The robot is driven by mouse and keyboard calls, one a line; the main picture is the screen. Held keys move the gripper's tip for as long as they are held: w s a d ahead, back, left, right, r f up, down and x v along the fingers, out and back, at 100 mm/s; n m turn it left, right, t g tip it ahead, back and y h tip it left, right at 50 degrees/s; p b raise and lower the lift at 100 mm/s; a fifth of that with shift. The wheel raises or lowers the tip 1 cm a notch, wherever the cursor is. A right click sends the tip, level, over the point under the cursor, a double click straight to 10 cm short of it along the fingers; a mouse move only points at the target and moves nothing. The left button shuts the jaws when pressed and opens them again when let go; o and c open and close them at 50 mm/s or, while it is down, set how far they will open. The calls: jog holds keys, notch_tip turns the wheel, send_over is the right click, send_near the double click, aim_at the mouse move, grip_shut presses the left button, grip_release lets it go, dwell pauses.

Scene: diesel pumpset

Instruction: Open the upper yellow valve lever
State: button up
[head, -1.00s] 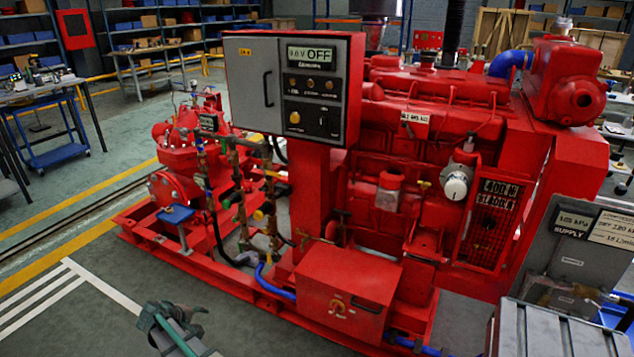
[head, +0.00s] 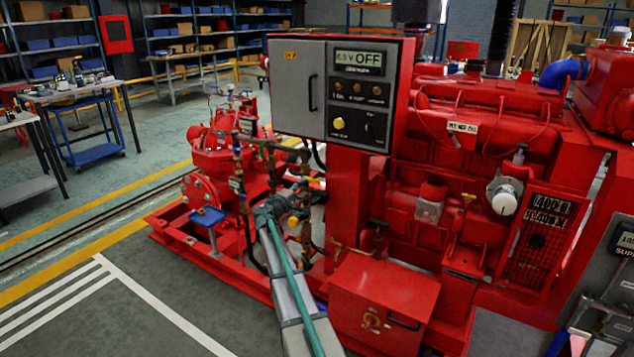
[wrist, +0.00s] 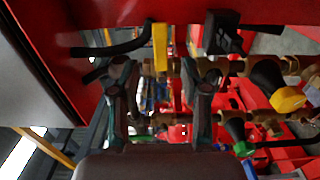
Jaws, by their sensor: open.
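A yellow valve lever (wrist: 160,46) shows in the wrist view as a short flat bar on the brass pipework. It lies between the lines of my two fingers, just past their tips. My gripper (wrist: 162,75) is open, its fingers apart on either side, and I see no contact with the lever. In the head view my gripper (head: 280,205) is among the brass pipes left of the control box column and hides part of them. A rounded yellow handle (wrist: 288,98) sits on the right in the wrist view. I cannot surely pick out the flat lever in the head view.
The grey-fronted control box (head: 345,95) stands above and right of my gripper. A red panel (wrist: 75,30) is close to the fingers in the wrist view. A green-tipped handle (wrist: 240,140) and a black block (wrist: 222,33) are nearby.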

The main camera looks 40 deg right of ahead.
aim_at(313, 181)
jog(key=x, duration=0.8)
jog(key=shift+f, duration=0.1)
jog(key=shift+c, duration=0.3)
grip_shut()
